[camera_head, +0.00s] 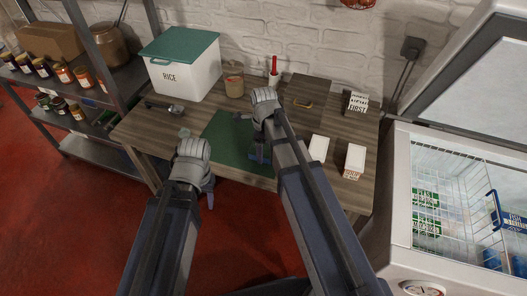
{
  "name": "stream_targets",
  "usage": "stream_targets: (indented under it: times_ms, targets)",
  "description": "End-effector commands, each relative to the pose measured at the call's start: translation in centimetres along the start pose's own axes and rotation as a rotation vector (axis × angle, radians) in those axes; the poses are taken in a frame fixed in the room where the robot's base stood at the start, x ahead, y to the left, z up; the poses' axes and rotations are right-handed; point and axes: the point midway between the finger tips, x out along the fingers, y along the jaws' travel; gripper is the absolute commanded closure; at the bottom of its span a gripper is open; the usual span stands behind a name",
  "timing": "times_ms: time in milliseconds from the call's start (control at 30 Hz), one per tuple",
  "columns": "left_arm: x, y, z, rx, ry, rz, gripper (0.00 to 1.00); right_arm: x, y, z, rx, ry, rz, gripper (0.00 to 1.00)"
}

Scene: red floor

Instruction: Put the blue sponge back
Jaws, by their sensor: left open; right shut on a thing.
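No blue sponge can be made out clearly in the head view. My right gripper (258,153) is low over the green mat (222,150) on the wooden table (130,129). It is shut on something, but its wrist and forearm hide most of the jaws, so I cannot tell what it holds. My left gripper (207,188) is open, near the table's front edge, left of the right gripper. Its jaws are partly hidden behind its wrist.
A white rice bin (188,74), a jar (233,80), a red-topped bottle (274,72), a wooden box (309,92) and white cartons (354,161) stand on the table. A shelf with jars (62,74) is left; an open freezer with a wire basket (458,195) is right.

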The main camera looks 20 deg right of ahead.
Motion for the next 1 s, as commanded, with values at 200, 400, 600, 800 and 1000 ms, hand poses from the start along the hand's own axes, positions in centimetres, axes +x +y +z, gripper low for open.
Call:
stream_targets:
  times_ms: [200, 400, 600, 800, 1000]
  targets:
    - [0.3, 0.0, 0.0, 0.0, 0.0, 0.0, 0.5, 0.3, 0.0, 0.0, 0.0, 0.0, 0.0, 0.21]
    - [0.3, 0.0, 0.0, 0.0, 0.0, 0.0, 0.5, 0.3, 0.0, 0.0, 0.0, 0.0, 0.0, 0.0]
    - [0.3, 0.0, 0.0, 0.0, 0.0, 0.0, 0.5, 0.3, 0.0, 0.0, 0.0, 0.0, 0.0, 0.0]
    - [-0.2, 0.0, 0.0, 0.0, 0.0, 0.0, 0.5, -0.2, 0.0, 0.0, 0.0, 0.0, 0.0, 0.0]
    - [-2.0, -0.2, 0.1, 0.0, 0.0, 0.0, 0.5, -2.0, 0.0, 0.0, 0.0, 0.0, 0.0, 0.0]
